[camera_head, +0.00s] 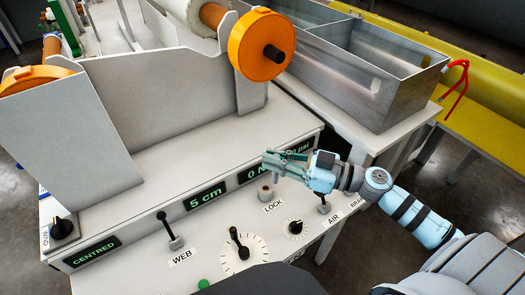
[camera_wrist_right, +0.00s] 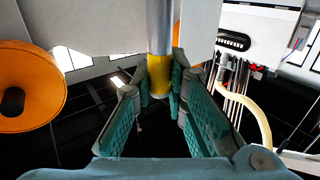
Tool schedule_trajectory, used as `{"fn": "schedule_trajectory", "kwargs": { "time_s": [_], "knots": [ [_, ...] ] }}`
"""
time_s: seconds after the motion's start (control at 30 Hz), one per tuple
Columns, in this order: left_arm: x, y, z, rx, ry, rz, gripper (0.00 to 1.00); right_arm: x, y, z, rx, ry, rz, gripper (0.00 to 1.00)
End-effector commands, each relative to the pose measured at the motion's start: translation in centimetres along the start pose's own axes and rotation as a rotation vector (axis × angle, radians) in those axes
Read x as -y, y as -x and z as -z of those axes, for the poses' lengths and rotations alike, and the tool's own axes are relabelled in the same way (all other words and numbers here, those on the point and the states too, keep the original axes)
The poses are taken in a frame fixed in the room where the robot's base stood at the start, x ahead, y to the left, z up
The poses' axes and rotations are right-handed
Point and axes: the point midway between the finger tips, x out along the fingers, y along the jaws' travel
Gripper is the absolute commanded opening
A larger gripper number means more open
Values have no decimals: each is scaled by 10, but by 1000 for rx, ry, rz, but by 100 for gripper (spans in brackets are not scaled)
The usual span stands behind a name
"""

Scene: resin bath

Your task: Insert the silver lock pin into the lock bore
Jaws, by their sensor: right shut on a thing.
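My right gripper (camera_head: 272,161) reaches in from the right, just above and beside the short, pale lock bore fitting (camera_head: 265,193) over the LOCK label. In the right wrist view its green fingers (camera_wrist_right: 160,84) are closed on the silver lock pin (camera_wrist_right: 160,28) at its yellow band (camera_wrist_right: 158,82). The silver part of the pin runs to the top edge of that view. In the head view the pin is too small or hidden to make out. I cannot tell whether it touches the fitting. My left gripper is not in view.
The panel holds a WEB lever (camera_head: 170,232), a white dial (camera_head: 243,252), a small black knob (camera_head: 295,227) and an AIR lever (camera_head: 323,205). Green displays (camera_head: 205,197) line the step behind. An orange roller end (camera_head: 262,46) and a metal bath (camera_head: 375,85) stand farther back.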

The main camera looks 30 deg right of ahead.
Motion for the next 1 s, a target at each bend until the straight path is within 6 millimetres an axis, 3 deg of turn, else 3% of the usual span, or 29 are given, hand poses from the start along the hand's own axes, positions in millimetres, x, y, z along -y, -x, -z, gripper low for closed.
{"fn": "schedule_trajectory", "kwargs": {
  "time_s": [0.1, 0.23, 0.4, 0.8, 1.0],
  "knots": [
    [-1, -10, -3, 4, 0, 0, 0, -48, -14, -38, -8, -6, -105, 0],
    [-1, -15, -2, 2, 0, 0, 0, -74, -38, -74, -8, -6, -160, 0],
    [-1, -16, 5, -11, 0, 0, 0, -80, -52, -91, -3, -1, -168, 0],
    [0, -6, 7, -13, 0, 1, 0, -80, -54, -89, 0, -3, -162, 0],
    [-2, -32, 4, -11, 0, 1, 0, -80, -54, -122, 0, -2, -163, 0]
  ]
}}
